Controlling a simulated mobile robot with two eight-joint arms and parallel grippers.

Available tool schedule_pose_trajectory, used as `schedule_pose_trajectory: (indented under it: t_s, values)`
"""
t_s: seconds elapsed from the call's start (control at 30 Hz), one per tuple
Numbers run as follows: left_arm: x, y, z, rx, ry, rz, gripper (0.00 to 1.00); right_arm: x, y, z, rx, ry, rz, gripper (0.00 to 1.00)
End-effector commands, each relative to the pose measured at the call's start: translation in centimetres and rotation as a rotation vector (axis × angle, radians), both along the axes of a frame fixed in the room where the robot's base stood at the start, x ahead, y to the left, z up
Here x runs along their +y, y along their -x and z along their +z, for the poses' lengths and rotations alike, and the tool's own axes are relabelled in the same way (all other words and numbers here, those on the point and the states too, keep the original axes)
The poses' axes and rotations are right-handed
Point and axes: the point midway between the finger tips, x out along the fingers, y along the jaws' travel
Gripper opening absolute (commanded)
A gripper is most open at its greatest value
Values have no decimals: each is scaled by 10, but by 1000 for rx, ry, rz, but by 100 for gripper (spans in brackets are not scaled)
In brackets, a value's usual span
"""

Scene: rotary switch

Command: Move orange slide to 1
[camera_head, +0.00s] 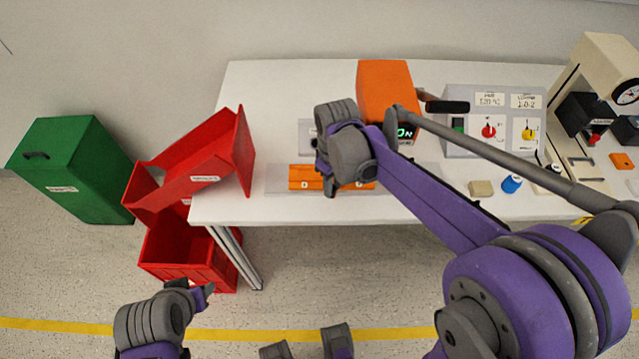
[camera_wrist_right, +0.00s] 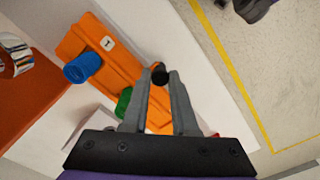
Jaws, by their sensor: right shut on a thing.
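The orange slide unit (camera_head: 301,178) lies on a pale base near the table's front edge, partly hidden by my right gripper (camera_head: 328,182). In the right wrist view the orange slide unit (camera_wrist_right: 118,68) runs diagonally, with a white label "1" (camera_wrist_right: 108,43) at its upper-left end. My right gripper (camera_wrist_right: 160,78) is shut on a black round-ended knob (camera_wrist_right: 160,75) at the slide. A blue knob (camera_wrist_right: 82,67) and a green knob (camera_wrist_right: 123,102) are left of the fingers. My left gripper (camera_head: 203,296) is low at left, away from the table; its finger gap is unclear.
Red bins (camera_head: 180,252) stand left of the white table (camera_head: 270,95), and a green bin (camera_head: 70,170) farther left. An orange box (camera_head: 384,85) is behind the slide. A control panel (camera_head: 465,135) and coffee machine (camera_head: 610,60) are at right.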

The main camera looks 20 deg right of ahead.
Motion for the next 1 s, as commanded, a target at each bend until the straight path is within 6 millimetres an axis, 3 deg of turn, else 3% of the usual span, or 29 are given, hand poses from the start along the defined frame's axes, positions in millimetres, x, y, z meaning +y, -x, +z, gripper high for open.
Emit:
schedule_pose_trajectory:
  t_s: [0.2, 0.23, 0.4, 0.77, 1.0]
  values:
    - [0, 0, 0, 0, 0, 0, 50, 0, -1, 1, -2, -1, 0, 0]
    - [0, 0, 0, 0, 0, 0, 50, 0, -1, 1, -2, -1, 1, 30]
    - [0, 0, 0, 0, 0, 0, 50, 1, -1, 0, -2, -1, 1, 56]
    - [0, 0, 1, 0, 0, 0, 50, 1, 0, 7, 0, -1, 1, 56]
    - [0, -1, 7, -2, 0, 0, 50, 1, 0, 50, -2, -1, 1, 56]
